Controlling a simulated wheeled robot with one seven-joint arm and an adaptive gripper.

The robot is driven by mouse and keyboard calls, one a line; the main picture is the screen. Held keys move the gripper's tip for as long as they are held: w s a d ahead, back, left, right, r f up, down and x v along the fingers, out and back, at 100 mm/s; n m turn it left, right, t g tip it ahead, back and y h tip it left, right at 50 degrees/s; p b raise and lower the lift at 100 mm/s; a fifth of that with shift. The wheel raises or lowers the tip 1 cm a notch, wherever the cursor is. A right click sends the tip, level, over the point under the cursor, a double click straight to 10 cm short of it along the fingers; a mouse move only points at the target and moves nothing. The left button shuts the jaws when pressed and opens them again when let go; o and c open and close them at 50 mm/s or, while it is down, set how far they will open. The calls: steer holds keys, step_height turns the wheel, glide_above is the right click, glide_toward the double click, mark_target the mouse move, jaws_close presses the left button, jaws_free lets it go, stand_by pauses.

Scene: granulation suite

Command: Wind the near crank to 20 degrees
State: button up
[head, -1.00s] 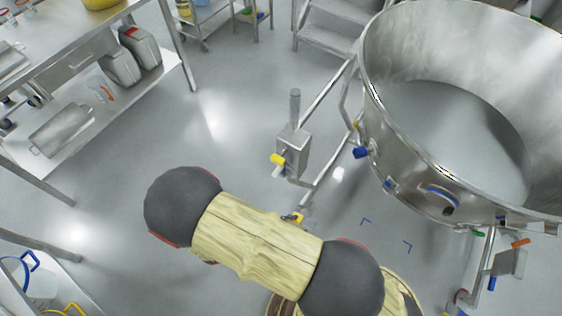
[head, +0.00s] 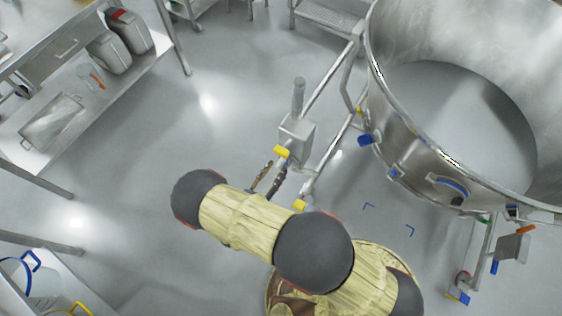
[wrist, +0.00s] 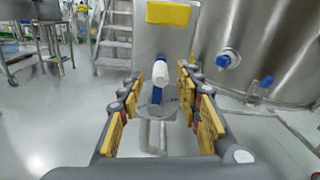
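A grey crank box (head: 296,132) with a yellow block (head: 281,153) on its front and a grey cylinder on top stands on the frame beside the big vessel. In the wrist view the box face (wrist: 150,40) and yellow block (wrist: 168,13) are ahead of me. A white and blue handle (wrist: 160,74) shows below the block, between my fingers. My gripper (head: 273,172) is just below the box in the head view. In the wrist view my gripper (wrist: 161,84) is open, with fingers apart on both sides of the handle. Contact is not visible.
The large steel vessel (head: 447,180) stands to the right, with blue fittings (wrist: 228,59) on its wall. A second box (head: 514,246) with an orange part is at the far right. Steps (head: 325,18) stand behind. The floor left of the box is open.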

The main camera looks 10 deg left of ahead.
mark_target(281, 162)
steer(key=shift+b+x, duration=0.35)
steer(key=shift+x, duration=1.65)
jaws_close()
